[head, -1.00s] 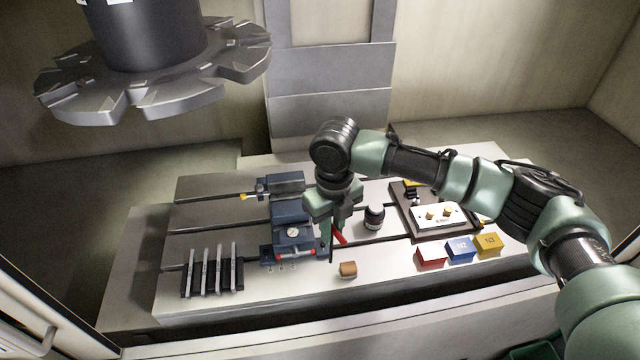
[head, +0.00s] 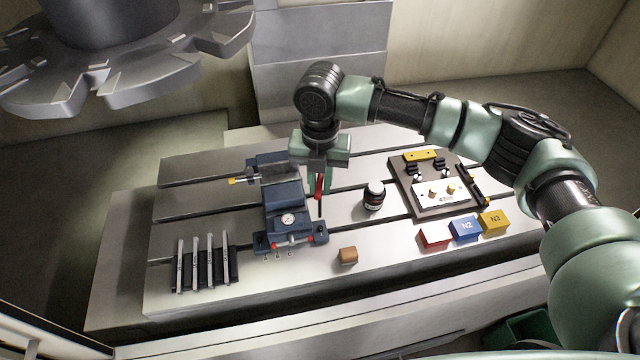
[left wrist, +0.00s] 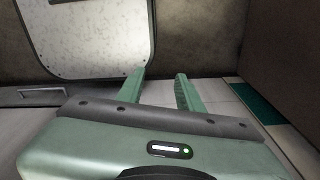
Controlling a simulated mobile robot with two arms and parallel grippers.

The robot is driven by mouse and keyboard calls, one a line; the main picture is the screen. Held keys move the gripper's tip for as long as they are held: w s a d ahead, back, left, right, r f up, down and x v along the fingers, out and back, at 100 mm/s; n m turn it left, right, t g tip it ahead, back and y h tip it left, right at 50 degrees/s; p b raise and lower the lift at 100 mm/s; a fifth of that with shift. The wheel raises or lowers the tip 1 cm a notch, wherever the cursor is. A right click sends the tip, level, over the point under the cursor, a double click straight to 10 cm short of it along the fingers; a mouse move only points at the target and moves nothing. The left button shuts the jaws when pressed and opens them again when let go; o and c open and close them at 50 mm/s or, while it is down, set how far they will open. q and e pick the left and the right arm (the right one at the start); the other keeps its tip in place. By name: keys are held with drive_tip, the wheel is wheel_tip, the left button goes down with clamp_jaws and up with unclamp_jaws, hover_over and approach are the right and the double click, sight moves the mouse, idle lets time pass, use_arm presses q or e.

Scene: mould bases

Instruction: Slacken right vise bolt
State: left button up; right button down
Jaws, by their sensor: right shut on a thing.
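The blue vise (head: 284,205) stands on the slotted machine table, with a round dial on top and a red-ended bar across its front. A mounting ear (head: 320,236) sticks out at its front right; the bolt there is too small to make out clearly. My right gripper (head: 319,184) points down beside the vise's right side, above that ear in the picture. It is shut on a red-handled tool (head: 319,187), whose dark shaft hangs down, its tip apart from the ear. In the left wrist view, my left gripper (left wrist: 162,88) has its fingers apart with nothing between them.
A dark jar (head: 374,195) stands right of the vise. A rack of bars (head: 204,262) is at front left. A fixture board (head: 408,200) and red, blue and yellow blocks (head: 464,229) are at right.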

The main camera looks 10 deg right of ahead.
drive_tip(key=m, duration=0.1)
drive_tip(key=m+b, duration=0.1)
drive_tip(key=m, duration=0.1)
drive_tip(key=shift+f+b, duration=0.25)
drive_tip(key=shift+b, duration=0.05)
drive_tip(key=m+b, duration=0.3)
drive_tip(key=m, duration=0.1)
drive_tip(key=shift+s+m, duration=0.15)
drive_tip(key=shift+m, duration=0.25)
drive_tip(key=shift+f, duration=1.85)
use_arm(q)
drive_tip(key=f, duration=0.1)
drive_tip(key=w+f, duration=0.1)
drive_tip(key=f, duration=0.3)
drive_tip(key=shift+w+f, duration=0.15)
drive_tip(key=shift+w, duration=0.1)
use_arm(e)
drive_tip(key=shift+f, duration=0.15)
use_arm(q)
drive_tip(key=shift+w, duration=0.1)
drive_tip(key=shift+r+p, duration=0.55)
drive_tip(key=shift+r, duration=0.05)
